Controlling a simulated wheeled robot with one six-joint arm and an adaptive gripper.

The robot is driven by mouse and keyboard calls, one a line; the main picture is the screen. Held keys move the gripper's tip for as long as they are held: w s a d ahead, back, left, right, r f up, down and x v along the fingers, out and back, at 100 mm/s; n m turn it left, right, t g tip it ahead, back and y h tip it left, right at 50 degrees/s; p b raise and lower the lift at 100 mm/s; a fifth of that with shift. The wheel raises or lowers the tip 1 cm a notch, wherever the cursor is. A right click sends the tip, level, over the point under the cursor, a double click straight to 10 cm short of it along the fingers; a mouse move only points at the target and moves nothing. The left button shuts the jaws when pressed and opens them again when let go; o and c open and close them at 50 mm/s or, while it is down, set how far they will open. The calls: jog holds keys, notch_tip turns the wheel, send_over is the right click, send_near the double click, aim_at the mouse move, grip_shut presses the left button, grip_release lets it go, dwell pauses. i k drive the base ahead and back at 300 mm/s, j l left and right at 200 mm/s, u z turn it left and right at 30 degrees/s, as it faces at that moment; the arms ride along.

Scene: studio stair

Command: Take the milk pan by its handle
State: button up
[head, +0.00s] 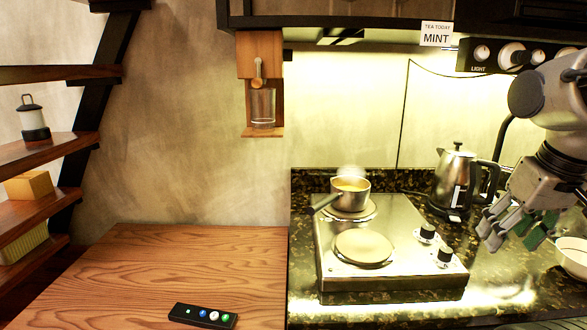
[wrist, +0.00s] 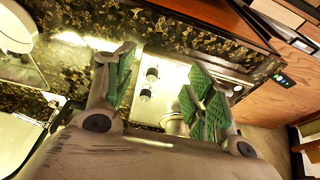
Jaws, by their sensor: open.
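The milk pan (head: 350,193) is a small metal pan with yellowish contents. It stands upright on the rear burner of the two-plate hob (head: 400,245), with pale steam above it. Its dark handle (head: 325,203) points left and slightly toward the front, past the hob's left edge. My gripper (head: 514,232) is open and empty, with green finger pads. It hangs above the counter to the right of the hob, well apart from the pan. In the wrist view, my gripper (wrist: 160,88) has its fingers spread over part of the hob; I cannot make out the pan there.
A steel kettle (head: 454,180) stands between the pan and my gripper, toward the back. A white bowl (head: 571,256) is at the far right. The front burner (head: 364,247) is bare. A glass dispenser (head: 262,105) hangs on the wall. The wooden top (head: 165,265) holds only a remote (head: 205,316).

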aim_at(352, 198)
jog(key=k, duration=0.55)
jog(key=k+u, duration=0.35)
jog(key=k+j+u, duration=0.1)
jog(key=u, duration=0.2)
jog(key=k+j+u, duration=0.15)
jog(key=u, duration=0.2)
jog(key=i+l+u, duration=0.2)
jog(key=l, duration=0.2)
jog(key=l+u, duration=0.45)
jog(key=l, duration=0.3)
jog(key=i+l, duration=0.25)
